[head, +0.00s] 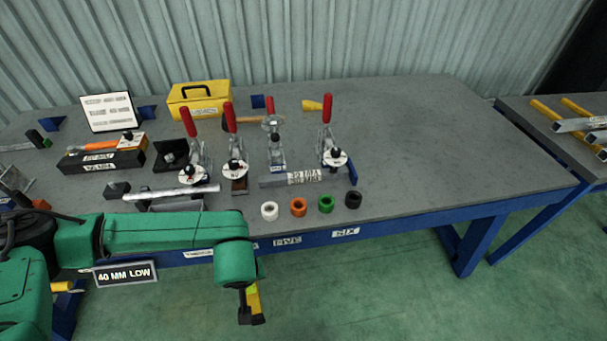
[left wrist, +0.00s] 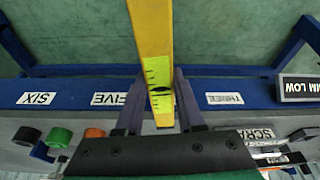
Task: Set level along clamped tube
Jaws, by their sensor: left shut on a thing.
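The yellow level (left wrist: 151,30) with a green-yellow vial sits between the fingers of my left gripper (left wrist: 158,95), which is shut on it. In the head view the level (head: 253,298) hangs in front of the bench edge, over the floor, partly hidden by my wrist. A silver tube (head: 165,193) lies near the bench's front left, its right end by a red-handled clamp (head: 189,124). A grey labelled bar (head: 290,179) lies before the right clamps (head: 327,110). I cannot tell which piece is clamped. My right gripper is not in view.
Black, green, orange and white rings (head: 269,210) stand along the front edge of the bench (head: 440,165). A yellow toolbox (head: 199,97), a sign (head: 109,113) and a dark box (head: 101,159) stand behind. The bench's right side is clear. A "40 MM LOW" plate (head: 125,274) shows below.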

